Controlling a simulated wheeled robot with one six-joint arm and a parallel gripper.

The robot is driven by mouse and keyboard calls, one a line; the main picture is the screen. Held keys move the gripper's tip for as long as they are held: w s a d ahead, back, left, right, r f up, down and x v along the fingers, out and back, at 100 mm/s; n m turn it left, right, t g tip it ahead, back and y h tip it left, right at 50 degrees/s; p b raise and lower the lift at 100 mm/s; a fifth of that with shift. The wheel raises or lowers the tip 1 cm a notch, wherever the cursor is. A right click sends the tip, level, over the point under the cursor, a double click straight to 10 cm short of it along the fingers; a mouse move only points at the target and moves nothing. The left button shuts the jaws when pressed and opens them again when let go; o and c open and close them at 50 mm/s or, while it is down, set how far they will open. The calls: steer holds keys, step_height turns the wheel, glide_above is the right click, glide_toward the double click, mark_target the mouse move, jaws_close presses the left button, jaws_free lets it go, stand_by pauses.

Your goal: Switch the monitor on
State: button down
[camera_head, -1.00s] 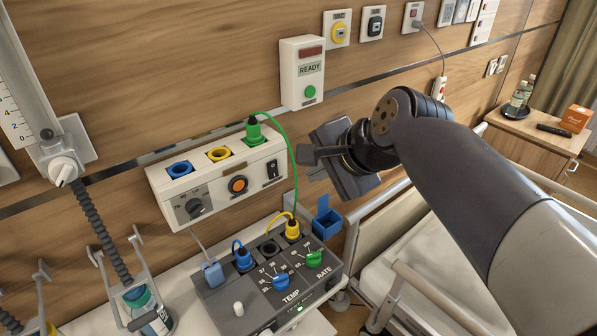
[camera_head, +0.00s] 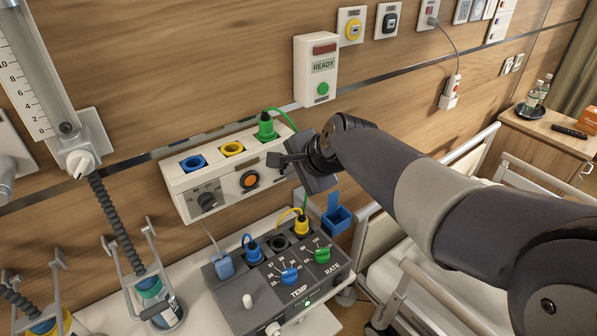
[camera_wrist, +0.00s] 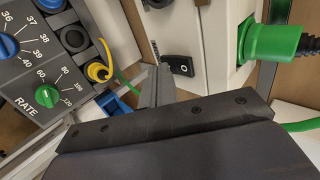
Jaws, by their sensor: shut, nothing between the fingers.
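My gripper (camera_head: 274,160) is shut and empty at the right end of the white wall panel (camera_head: 190,180). In the wrist view, its fingertips (camera_wrist: 156,72) are close beside a black rocker switch (camera_wrist: 178,64) on that panel. I cannot tell whether they touch it. The gripper hides this switch in the head view. The panel also carries an orange button (camera_head: 250,180), a dark knob (camera_head: 208,201) and blue, yellow and green sockets. Below stands a grey unit (camera_head: 232,297) with TEMP and RATE knobs and a lit green indicator (camera_head: 308,302). No screen is clearly visible.
A green plug (camera_head: 266,127) with a green cable sits at the panel's top right, near my gripper. A READY box (camera_head: 316,70) is on the wall above. A blue open-lidded box (camera_head: 337,215) and the bed rail (camera_head: 372,222) are below right.

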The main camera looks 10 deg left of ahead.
stand_by(0.3)
steer(key=shift+w+a+f, duration=0.1)
steer(key=shift+w+a, duration=0.05)
steer(key=shift+r+p, duration=0.85)
steer(key=shift+r, duration=0.05)
